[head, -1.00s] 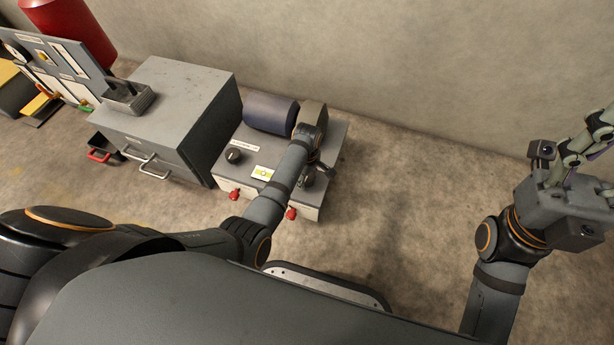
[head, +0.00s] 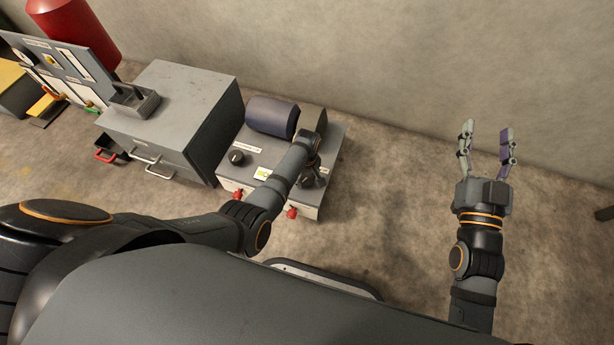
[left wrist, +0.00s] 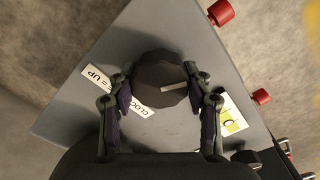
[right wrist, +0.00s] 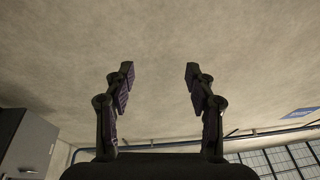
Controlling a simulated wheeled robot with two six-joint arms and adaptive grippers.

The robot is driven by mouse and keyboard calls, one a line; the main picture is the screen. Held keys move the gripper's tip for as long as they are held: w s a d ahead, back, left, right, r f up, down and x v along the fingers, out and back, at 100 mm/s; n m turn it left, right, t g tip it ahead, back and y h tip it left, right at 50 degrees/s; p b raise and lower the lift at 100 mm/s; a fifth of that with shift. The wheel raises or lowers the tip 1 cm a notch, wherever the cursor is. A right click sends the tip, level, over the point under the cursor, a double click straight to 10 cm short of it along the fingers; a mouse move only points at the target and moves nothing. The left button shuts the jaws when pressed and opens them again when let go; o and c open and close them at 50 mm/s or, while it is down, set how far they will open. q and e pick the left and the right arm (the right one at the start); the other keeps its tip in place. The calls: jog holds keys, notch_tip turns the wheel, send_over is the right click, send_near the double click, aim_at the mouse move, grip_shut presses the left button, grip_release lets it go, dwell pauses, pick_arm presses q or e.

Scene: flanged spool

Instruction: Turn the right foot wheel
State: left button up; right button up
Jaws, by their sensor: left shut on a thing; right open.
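The right foot wheel is a dark faceted knob (left wrist: 158,80) with a white line on its face, on the grey sloping top of the box (left wrist: 160,30). My left gripper (left wrist: 166,88) is shut on it, one finger on each side. In the head view my left gripper (head: 312,172) is at the right part of the box, and my arm hides much of the wheel. A similar dark knob (head: 237,157) is at the left of the box top. My right gripper (head: 487,132) is open and empty, pointing to the wall; its spread fingers show in the right wrist view.
A dark blue roll (head: 271,116) lies on the back of the box. Red knobs (head: 237,194) stick out of its front. A grey cabinet (head: 190,90) stands close on the left. A label reading "= UP" (left wrist: 95,77) lies beside the wheel. The floor right of the box is clear.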

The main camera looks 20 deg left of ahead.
pick_arm(q)
jog(key=shift+m+p, duration=0.5)
jog(key=shift+m, duration=0.2)
jog(key=shift+m+p, duration=0.45)
jog(key=shift+m, duration=0.35)
pick_arm(e)
jog(key=s+f+g, duration=0.2)
jog(key=f+g, duration=0.2)
jog(key=f, duration=0.5)
jog(key=s+f+g, duration=0.2)
jog(key=f+g, duration=0.2)
jog(key=f, duration=0.5)
pick_arm(q)
jog(key=shift+m+p, duration=0.4)
jog(key=shift+m, duration=0.6)
jog(key=shift+m+p, duration=0.4)
jog(key=shift+m, duration=1.3)
jog(key=m+p, duration=0.1)
jog(key=m, duration=0.5)
pick_arm(e)
jog(key=s+a+f+g, duration=0.1)
jog(key=s+f+g, duration=0.7)
jog(key=s, duration=0.5)
notch_tip(320, 180, down, 2)
jog(key=shift+a+f+g, duration=0.15)
jog(key=shift+f+g, duration=0.1)
jog(key=shift+g, duration=0.05)
